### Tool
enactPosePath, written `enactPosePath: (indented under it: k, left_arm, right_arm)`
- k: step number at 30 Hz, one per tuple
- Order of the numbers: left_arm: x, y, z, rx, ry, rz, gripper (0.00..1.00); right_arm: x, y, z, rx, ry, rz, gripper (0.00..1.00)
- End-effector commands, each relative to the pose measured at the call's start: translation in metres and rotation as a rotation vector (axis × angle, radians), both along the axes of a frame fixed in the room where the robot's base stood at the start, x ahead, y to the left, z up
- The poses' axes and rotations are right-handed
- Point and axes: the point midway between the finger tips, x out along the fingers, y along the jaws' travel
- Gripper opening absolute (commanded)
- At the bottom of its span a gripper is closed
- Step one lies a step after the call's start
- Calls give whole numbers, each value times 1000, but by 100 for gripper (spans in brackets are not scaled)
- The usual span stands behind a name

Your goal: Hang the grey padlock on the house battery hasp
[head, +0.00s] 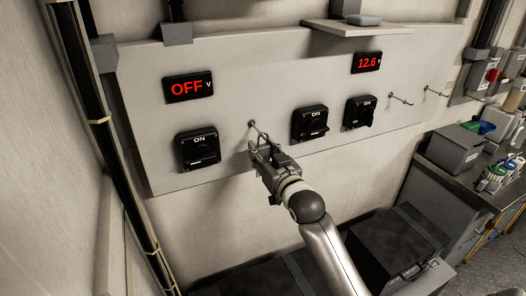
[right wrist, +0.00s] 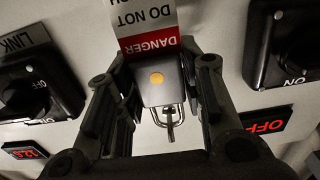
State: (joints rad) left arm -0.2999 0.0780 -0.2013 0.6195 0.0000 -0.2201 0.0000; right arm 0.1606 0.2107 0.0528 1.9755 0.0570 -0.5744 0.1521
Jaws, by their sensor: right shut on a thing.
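The grey padlock (right wrist: 157,82) with a yellow dot sits between the fingers of my right gripper (right wrist: 163,100) in the right wrist view. Its shackle (right wrist: 183,112) points toward the bottom of that upside-down view. A thin metal peg (right wrist: 169,124) shows within the shackle outline; I cannot tell if it passes through. A red and white danger tag (right wrist: 150,35) is at the padlock's other end. In the head view my right gripper (head: 262,150) is just below a peg (head: 252,126) on the panel. I cannot tell which fitting is the house battery hasp. My left gripper is out of view.
The pale panel (head: 230,70) carries a left switch (head: 198,148) under an OFF display (head: 188,88), a middle switch (head: 310,123) and a right switch (head: 360,111) under a 12.6 display (head: 366,62). Bare hooks (head: 402,99) are farther right. A shelf (head: 345,29) juts out above.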

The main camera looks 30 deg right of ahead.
Motion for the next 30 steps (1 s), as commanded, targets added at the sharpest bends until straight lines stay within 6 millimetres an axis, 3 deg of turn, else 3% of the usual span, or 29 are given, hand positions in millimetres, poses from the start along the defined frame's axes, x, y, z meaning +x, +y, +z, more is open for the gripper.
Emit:
enactPosePath:
  k: [6, 7, 12, 23, 30]
  left_arm:
    - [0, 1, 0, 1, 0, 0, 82]
    - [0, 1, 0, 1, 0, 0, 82]
    - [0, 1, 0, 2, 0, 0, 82]
    - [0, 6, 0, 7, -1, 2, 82]
    - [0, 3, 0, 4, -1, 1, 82]
  right_arm:
    - [0, 0, 1, 0, -2, 0, 7]
    - [0, 0, 1, 0, -2, 0, 40]
    - [0, 0, 1, 0, -1, 0, 61]
    - [-3, 0, -1, 0, 2, 0, 61]
    - [-35, 2, -1, 0, 2, 1, 61]
